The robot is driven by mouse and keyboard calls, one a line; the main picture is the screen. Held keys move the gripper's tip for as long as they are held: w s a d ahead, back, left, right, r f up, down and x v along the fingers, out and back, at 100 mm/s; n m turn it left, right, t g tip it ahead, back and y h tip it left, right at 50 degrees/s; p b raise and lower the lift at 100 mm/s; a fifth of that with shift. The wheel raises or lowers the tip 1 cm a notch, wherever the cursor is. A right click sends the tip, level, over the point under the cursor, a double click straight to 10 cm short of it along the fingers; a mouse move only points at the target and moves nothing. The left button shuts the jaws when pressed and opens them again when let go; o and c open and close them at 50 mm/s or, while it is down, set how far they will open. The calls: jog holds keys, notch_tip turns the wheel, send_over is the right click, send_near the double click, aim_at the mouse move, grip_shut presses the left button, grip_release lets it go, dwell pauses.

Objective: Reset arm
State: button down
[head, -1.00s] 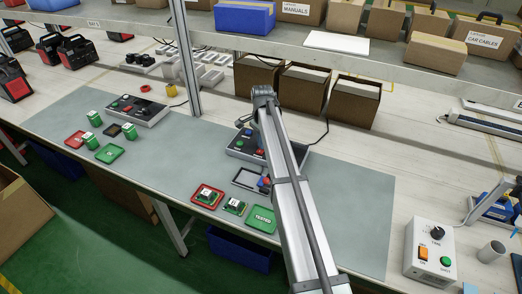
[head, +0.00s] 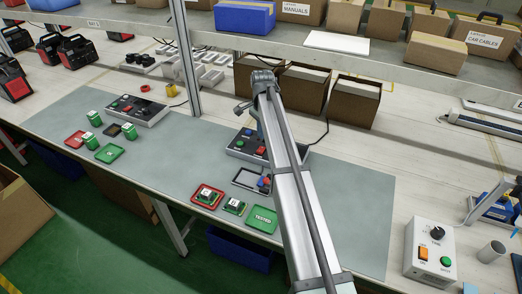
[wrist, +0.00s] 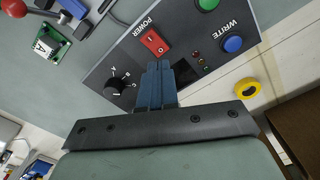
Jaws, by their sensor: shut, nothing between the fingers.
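My gripper (wrist: 157,75) is shut and empty in the wrist view. Its blue-grey fingers lie together over a dark control panel (wrist: 207,58), between a black knob (wrist: 114,87) and small indicator lights. The tips appear just below the red POWER switch (wrist: 154,42); I cannot tell whether they touch the panel. The blue WRITE button (wrist: 232,44) and a green button (wrist: 208,4) are to the right. In the head view, my grey arm (head: 290,190) reaches over the bench to this panel (head: 236,152). The fingers are hidden there.
A red tray (head: 197,199), small circuit board (head: 235,207) and green TESTED tray (head: 263,219) lie left of my arm. A shelf (head: 340,58) overhangs brown boxes (head: 303,90) behind it. A switch box (head: 430,248) stands at right. The mat (head: 355,200) right of my arm is clear.

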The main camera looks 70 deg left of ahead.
jog(key=shift+r, duration=0.8)
jog(key=shift+s, duration=0.1)
